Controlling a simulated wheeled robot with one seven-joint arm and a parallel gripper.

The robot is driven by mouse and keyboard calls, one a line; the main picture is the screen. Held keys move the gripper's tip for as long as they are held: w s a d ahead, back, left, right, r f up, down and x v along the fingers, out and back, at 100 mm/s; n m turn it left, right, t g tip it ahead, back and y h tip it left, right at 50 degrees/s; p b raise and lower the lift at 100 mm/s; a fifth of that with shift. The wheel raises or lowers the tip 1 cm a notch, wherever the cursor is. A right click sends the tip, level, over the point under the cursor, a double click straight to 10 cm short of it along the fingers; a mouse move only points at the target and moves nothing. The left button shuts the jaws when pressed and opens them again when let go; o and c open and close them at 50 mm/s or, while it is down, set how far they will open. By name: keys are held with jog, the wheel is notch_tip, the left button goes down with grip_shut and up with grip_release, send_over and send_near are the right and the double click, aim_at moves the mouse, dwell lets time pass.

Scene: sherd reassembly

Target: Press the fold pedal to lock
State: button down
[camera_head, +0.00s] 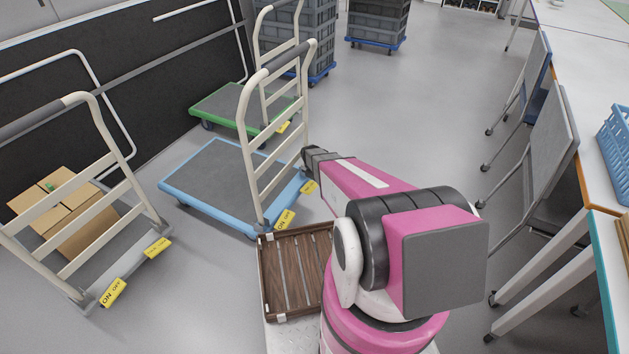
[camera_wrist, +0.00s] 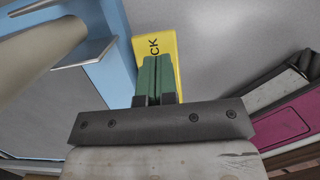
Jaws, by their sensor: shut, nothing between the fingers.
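The yellow pedal (camera_wrist: 172,38) shows in the wrist view with the letters "CK" readable on it. It sits beside the blue frame (camera_wrist: 112,50) of a cart. My gripper (camera_wrist: 157,60) is shut, its green fingers side by side with nothing between them. The fingertips overlap the pedal's near part in the picture; I cannot tell whether they touch it. The blue cart (camera_head: 215,170) in the head view has a yellow pedal (camera_head: 309,187) at its handle end and another marked "ON OFF" (camera_head: 285,220). My gripper cannot be made out in the head view.
A grey cart with cardboard boxes (camera_head: 82,235) and its own yellow pedals stands at left. A green cart (camera_head: 222,104) and stacked grey crates (camera_head: 376,22) are behind. A slatted wooden tray (camera_head: 285,290) lies in front. Tables (camera_head: 590,135) line the right; open floor lies between.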

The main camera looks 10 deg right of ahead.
aim_at(312, 186)
jog(key=v, duration=0.7)
jog(key=shift+s+r, duration=0.15)
jog(key=shift+r, duration=0.2)
jog(key=s+a+r+m+g, duration=0.1)
jog(key=s+r+m, duration=1)
jog(key=m, duration=0.3)
jog(key=s+a+r+m+y, duration=0.1)
jog(key=s+a+r+m, duration=0.1)
jog(key=s+r+m, duration=1)
jog(key=shift+s+a+r+m+g+y, duration=0.3)
jog(key=shift+s+r+m+g, duration=0.1)
jog(key=shift+s+m, duration=0.65)
